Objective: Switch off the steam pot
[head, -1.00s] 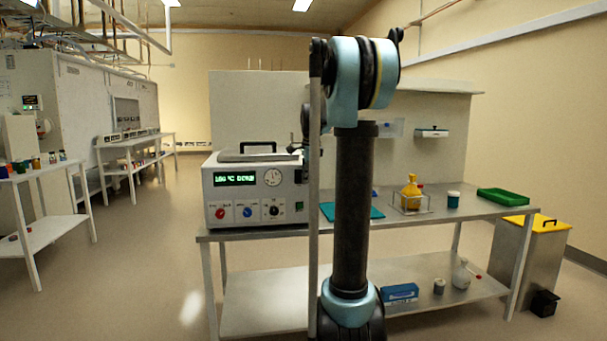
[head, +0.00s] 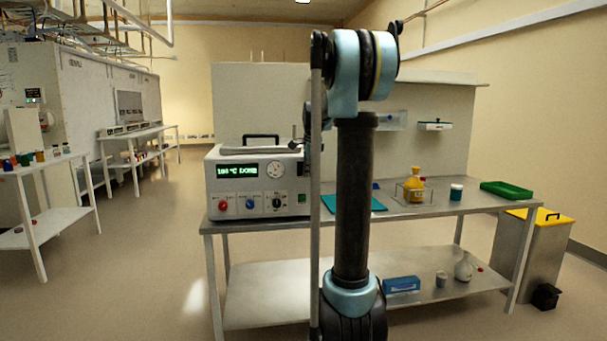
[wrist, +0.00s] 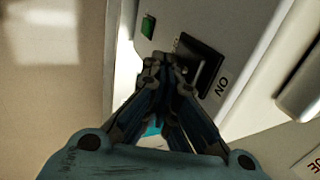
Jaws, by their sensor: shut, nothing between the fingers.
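The steam pot (head: 232,178) is a white box with a black-handled lid at the left end of the bench. Its green display (head: 238,170) reads a temperature and what looks like "DONE". Below it are a red knob (head: 223,205), a blue knob (head: 250,204), a black control (head: 277,203) and a small green piece (head: 301,198). In the wrist view my gripper (wrist: 165,65) is shut and empty, its tips at the edge of a black square switch (wrist: 200,68) marked "ON". Whether they touch it, I cannot tell. The green piece (wrist: 148,26) is just beyond.
The bench (head: 430,212) also holds a teal mat (head: 328,203), a yellow bottle (head: 413,188) in a wire rack, a lidded cup (head: 456,192) and a green tray (head: 506,189). A yellow-lidded bin (head: 535,250) stands at right.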

